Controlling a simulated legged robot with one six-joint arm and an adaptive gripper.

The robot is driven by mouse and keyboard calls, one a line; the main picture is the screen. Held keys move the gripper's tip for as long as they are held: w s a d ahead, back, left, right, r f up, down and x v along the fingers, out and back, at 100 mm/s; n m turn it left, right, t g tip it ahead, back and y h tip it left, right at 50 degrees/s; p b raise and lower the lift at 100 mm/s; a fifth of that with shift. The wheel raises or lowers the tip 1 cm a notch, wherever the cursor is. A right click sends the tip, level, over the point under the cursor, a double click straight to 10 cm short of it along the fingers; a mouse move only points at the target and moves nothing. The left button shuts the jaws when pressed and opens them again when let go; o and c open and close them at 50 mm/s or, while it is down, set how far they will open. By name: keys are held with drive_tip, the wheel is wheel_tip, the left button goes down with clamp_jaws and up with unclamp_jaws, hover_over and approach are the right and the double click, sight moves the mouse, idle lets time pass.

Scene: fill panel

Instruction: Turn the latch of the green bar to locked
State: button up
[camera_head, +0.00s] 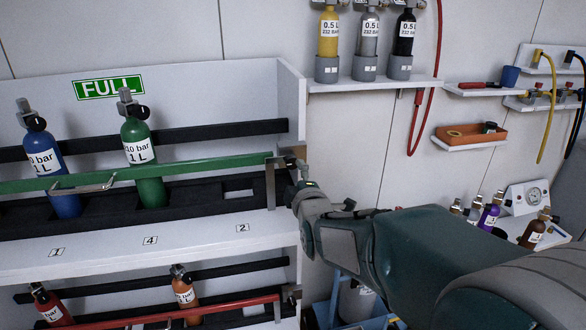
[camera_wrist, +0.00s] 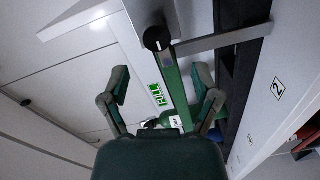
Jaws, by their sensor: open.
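The green bar (camera_head: 200,166) runs across the front of the upper shelf, before a blue and a green cylinder. Its right end meets a metal bracket by the rack's side wall, where a small latch (camera_head: 291,161) shows, partly hidden by my gripper. In the wrist view the green bar (camera_wrist: 178,92) ends at a round black knob with a white mark (camera_wrist: 157,38), which seems to be the latch. My gripper (camera_wrist: 161,75) is open, its fingers apart with nothing between them touching. The knob lies beyond the fingertips. I cannot tell the latch's setting.
The rack's side wall (camera_head: 291,95) stands close to my gripper. A green FULL sign (camera_head: 109,87) hangs behind the cylinders. A red bar (camera_head: 200,309) crosses the lower shelf. Wall shelves with small cylinders (camera_head: 365,45) and a red hose (camera_head: 418,115) are to the right.

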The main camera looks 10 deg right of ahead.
drive_tip(key=s, duration=0.5)
drive_tip(key=shift+a+r, duration=0.1)
drive_tip(key=s+f+m+g, duration=0.3)
drive_tip(key=s+m+g, duration=0.3)
drive_tip(key=s, duration=0.6)
drive_tip(key=s+f+m+g, duration=0.3)
drive_tip(key=s+m+g, duration=0.2)
drive_tip(key=s+m, duration=0.4)
drive_tip(key=s, duration=0.3)
drive_tip(key=shift+s+d+g, duration=0.15)
drive_tip(key=shift+d+g, duration=0.15)
drive_tip(key=shift+g, duration=0.1)
drive_tip(key=shift+f, duration=0.1)
